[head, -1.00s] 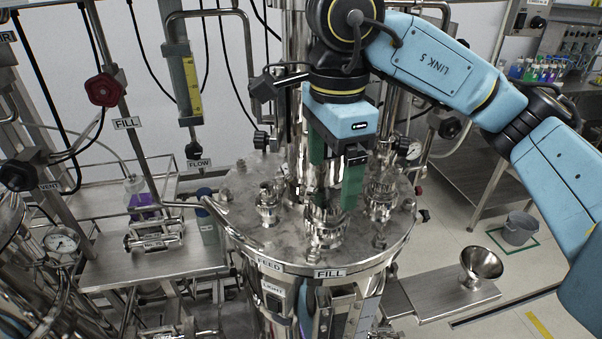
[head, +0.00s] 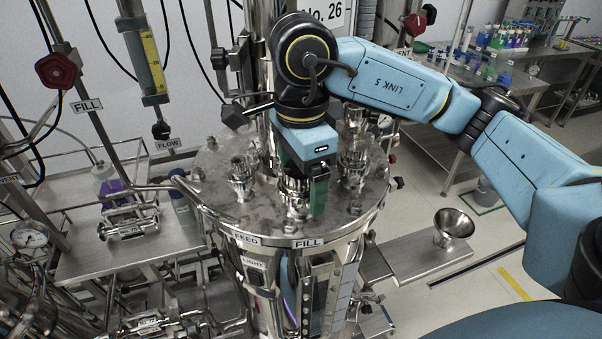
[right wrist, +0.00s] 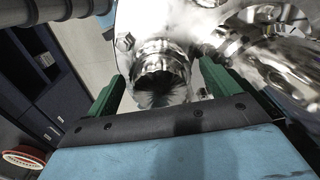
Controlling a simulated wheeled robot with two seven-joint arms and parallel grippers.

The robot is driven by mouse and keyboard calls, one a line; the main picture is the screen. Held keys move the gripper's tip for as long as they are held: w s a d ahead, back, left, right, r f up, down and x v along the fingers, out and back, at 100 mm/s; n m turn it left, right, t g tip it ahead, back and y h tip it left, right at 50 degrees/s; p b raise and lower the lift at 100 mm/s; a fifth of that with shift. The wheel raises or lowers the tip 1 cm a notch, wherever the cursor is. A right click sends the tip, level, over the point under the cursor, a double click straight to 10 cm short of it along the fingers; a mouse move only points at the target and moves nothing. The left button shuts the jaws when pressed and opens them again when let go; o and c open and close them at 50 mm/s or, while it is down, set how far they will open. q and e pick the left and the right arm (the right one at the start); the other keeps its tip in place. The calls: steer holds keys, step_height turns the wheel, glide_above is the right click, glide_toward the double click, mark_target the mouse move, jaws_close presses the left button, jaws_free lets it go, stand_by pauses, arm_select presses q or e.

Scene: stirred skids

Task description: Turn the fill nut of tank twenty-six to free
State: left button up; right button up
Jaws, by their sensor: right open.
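The tank lid (head: 225,205) is a round steel top with a FILL label (head: 308,243) and FEED label on its front rim. A steel fitting with the fill nut (head: 294,196) stands behind the FILL label. My right gripper (head: 303,188) is low over it, with green fingers pointing down on either side. In the right wrist view the gripper (right wrist: 162,85) is open, and the round steel nut (right wrist: 160,72) lies between the fingers with gaps beside it. The gripper partly hides the nut in the head view. My left gripper is not in view.
Similar fittings stand left (head: 241,180) and right (head: 354,165) of the nut on the lid. A sign (head: 326,14) reads No. 26 behind. A steel funnel (head: 453,226) stands on a side shelf at right. A red-knobbed valve (head: 57,70) is at far left.

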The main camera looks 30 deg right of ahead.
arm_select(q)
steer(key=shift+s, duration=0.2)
arm_select(e)
steer(key=shift+c, duration=1)
steer(key=c, duration=0.8)
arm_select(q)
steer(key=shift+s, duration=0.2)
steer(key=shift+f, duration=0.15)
